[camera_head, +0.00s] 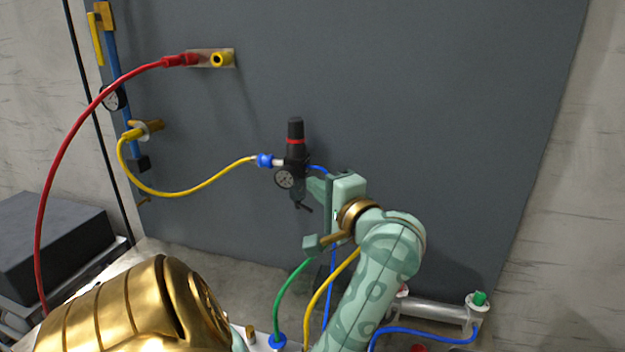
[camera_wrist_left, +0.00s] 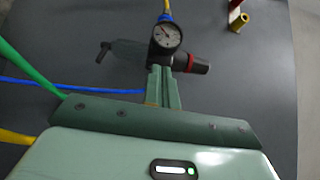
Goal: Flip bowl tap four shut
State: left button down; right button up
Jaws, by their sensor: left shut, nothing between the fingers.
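A regulator (camera_head: 294,158) with a black knob, a red ring and a round gauge hangs on the grey panel. Its bowl (camera_head: 297,191) is below, with a small dark tap (camera_head: 304,207) at the bottom, its lever slanting down to the right. In the left wrist view the tap (camera_wrist_left: 103,51) is at the left end of the bowl (camera_wrist_left: 130,50), and the gauge (camera_wrist_left: 165,38) is ahead of the fingers. My left gripper (camera_head: 310,185) is shut and empty, its tips close beside the bowl; I cannot tell if they touch. My right gripper is not in view.
A yellow hose (camera_head: 190,195) joins the regulator from the left. Green (camera_head: 291,286), yellow and blue hoses hang below near my left arm. A red hose (camera_head: 75,130) arcs to a yellow-ended fitting (camera_head: 222,59). A dark box (camera_head: 50,240) stands at left. The panel's right side is clear.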

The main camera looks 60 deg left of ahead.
pick_arm(q)
jog(key=s+d+r, duration=0.2)
jog(key=s+d, duration=0.2)
jog(key=d, duration=0.2)
jog(key=shift+r, duration=0.4)
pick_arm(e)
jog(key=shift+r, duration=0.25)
pick_arm(q)
jog(key=shift+w, duration=0.15)
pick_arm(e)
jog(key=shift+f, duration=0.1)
